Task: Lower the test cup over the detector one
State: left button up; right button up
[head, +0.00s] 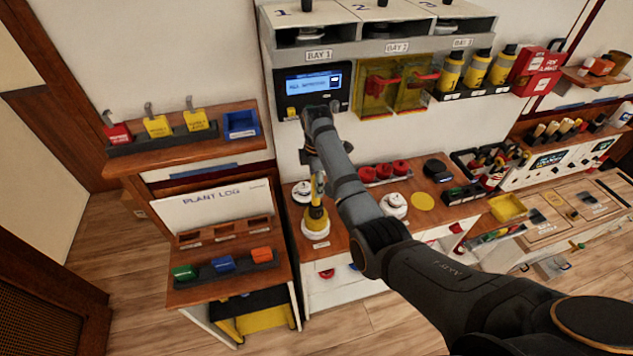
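My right gripper (318,196) points down over the left part of the wooden counter, below the bay 1 panel. It looks shut on the upper stem of the yellow test cup (316,220), though its fingers are small and partly hidden. The cup is upright, with a white round base or detector (316,235) at its lower end. I cannot tell whether the cup touches it or how far it covers it. Another white round detector (302,191) is just behind and left. A third white one (394,204) stands right of my forearm. My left gripper is not in view.
A dark panel with a lit blue screen (313,84) is on the wall behind my wrist. Red round items (383,171) and a yellow disc (422,201) lie on the counter at right. The plant log stand (215,205) is at left. My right arm hides part of the counter.

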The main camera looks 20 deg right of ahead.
notch_tip(320, 180, up, 8)
jog(key=shift+f, duration=0.2)
jog(key=shift+f, duration=0.1)
dwell(0.7)
